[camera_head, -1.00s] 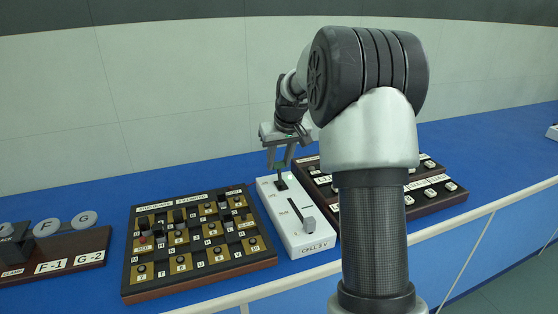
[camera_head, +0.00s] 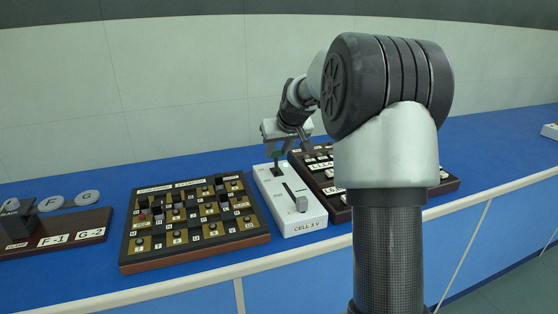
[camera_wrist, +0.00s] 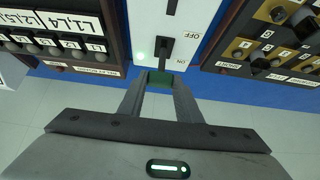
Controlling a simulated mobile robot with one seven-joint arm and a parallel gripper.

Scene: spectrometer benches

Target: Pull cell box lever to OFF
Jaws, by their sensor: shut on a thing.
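The white cell box (camera_head: 303,217), marked CELL 3 V, stands on the blue bench. Its black lever (camera_wrist: 165,50) rises from a slot between the OFF and ON labels in the wrist view. My gripper (camera_wrist: 160,77) is shut on the lever's upper end, where a dark green patch shows between the fingertips. In the head view my gripper (camera_head: 277,157) is over the far end of the box, and the fingertips are too small to make out well. A grey slider knob (camera_head: 301,204) sits at the near end of the box.
A plug board (camera_head: 195,262) with brass and black squares stands close on the left of the box. Another dark board (camera_head: 440,189) with labelled knobs is close on the right, partly behind my arm.

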